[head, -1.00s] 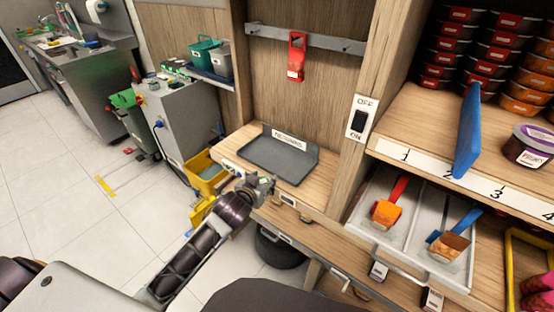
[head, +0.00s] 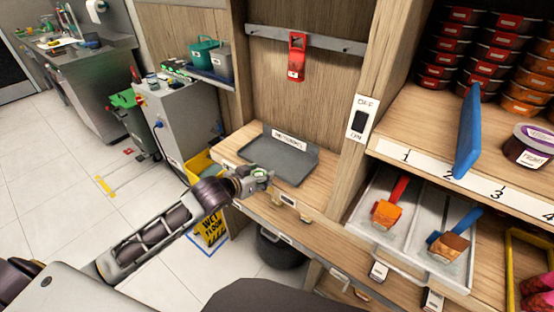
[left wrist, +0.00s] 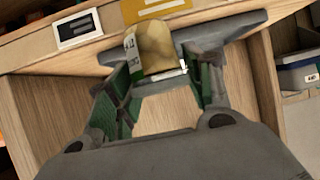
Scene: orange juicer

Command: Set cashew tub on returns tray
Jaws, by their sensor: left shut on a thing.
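The grey returns tray (head: 270,158), with a raised labelled back edge, lies on the wooden counter below the hook rail and looks empty. My left gripper (head: 260,173) is at the counter's front edge, just in front of the tray. In the left wrist view its green-padded fingers (left wrist: 160,82) are closed around a small tan tub (left wrist: 155,46) with a white label, which fits the cashew tub. The tub is too small to make out in the head view. My right gripper is not in view.
A wooden post with an OFF/ON switch (head: 360,116) stands to the right. Drawers lie below the counter. A yellow wet-floor sign (head: 211,229) stands on the floor beside my left arm.

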